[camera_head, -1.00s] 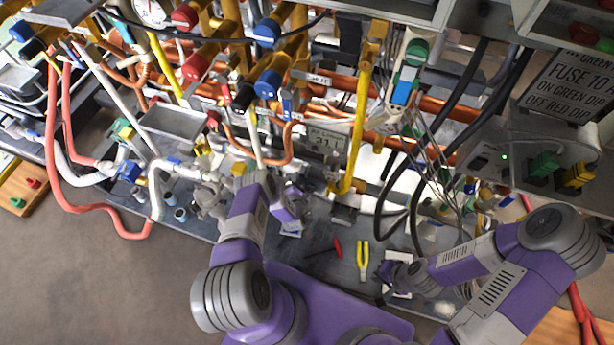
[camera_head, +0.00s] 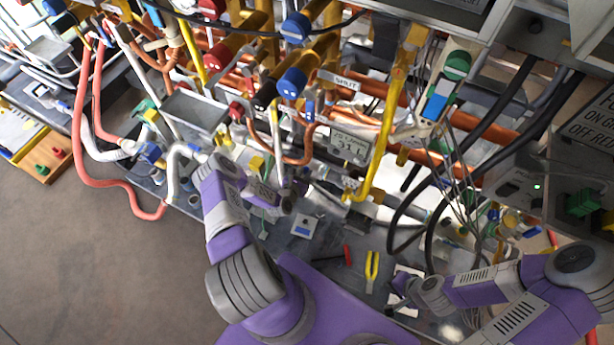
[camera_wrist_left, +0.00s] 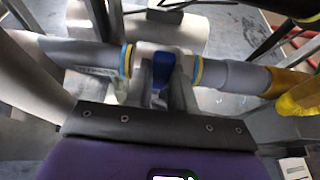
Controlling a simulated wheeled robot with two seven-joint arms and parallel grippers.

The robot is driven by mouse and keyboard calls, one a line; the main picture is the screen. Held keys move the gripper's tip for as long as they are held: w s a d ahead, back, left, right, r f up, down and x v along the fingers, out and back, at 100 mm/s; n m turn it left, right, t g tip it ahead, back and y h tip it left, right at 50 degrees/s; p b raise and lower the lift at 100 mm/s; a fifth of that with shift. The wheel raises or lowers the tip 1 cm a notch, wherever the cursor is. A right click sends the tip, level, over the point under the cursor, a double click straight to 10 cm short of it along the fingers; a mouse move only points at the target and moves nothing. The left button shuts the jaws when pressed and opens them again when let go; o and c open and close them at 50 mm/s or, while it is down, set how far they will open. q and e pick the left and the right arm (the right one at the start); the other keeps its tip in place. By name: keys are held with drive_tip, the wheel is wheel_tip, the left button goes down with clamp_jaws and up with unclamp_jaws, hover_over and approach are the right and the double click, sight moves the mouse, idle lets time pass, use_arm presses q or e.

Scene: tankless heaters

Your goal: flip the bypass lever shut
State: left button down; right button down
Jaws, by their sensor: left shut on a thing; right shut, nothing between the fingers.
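My left gripper (camera_head: 285,192) is at the lower pipework, beside a pale upright pipe, in the head view; its fingertips are hard to make out there. In the left wrist view my left gripper (camera_wrist_left: 162,78) is shut on a small blue lever (camera_wrist_left: 162,60). The lever sits between the two fingers, on a pale valve body in a grey horizontal pipe (camera_wrist_left: 225,76) with yellow and blue collars. The lever's exact angle to the pipe is unclear, as the fingers hide its sides. My right gripper (camera_head: 402,284) is shut and empty, low over the bench at the right.
A small display (camera_head: 349,146) and a yellow pipe (camera_head: 384,140) stand right of my left gripper. A tag reading "SHUT" (camera_head: 345,82) hangs above. Yellow-handled pliers (camera_head: 371,268) lie on the bench. Black hoses (camera_head: 408,215) loop down at the right. Red hose (camera_head: 80,150) hangs at the left.

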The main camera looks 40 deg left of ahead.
use_arm(q)
drive_tip(key=shift+w+a+r+n, duration=0.2)
drive_tip(key=shift+a+r+n, duration=0.05)
drive_tip(key=shift+a+n, duration=0.05)
drive_tip(key=c, duration=1.1)
unclamp_jaws()
drive_tip(key=shift+o, duration=0.7)
drive_tip(key=shift+f, duration=0.1)
drive_tip(key=shift+d, duration=0.1)
drive_tip(key=shift+s, duration=0.1)
drive_tip(key=shift+s, duration=0.2)
drive_tip(key=a+p+v, duration=0.1)
drive_tip(key=p+v, duration=0.1)
drive_tip(key=v, duration=0.5)
drive_tip(key=shift+d, duration=0.45)
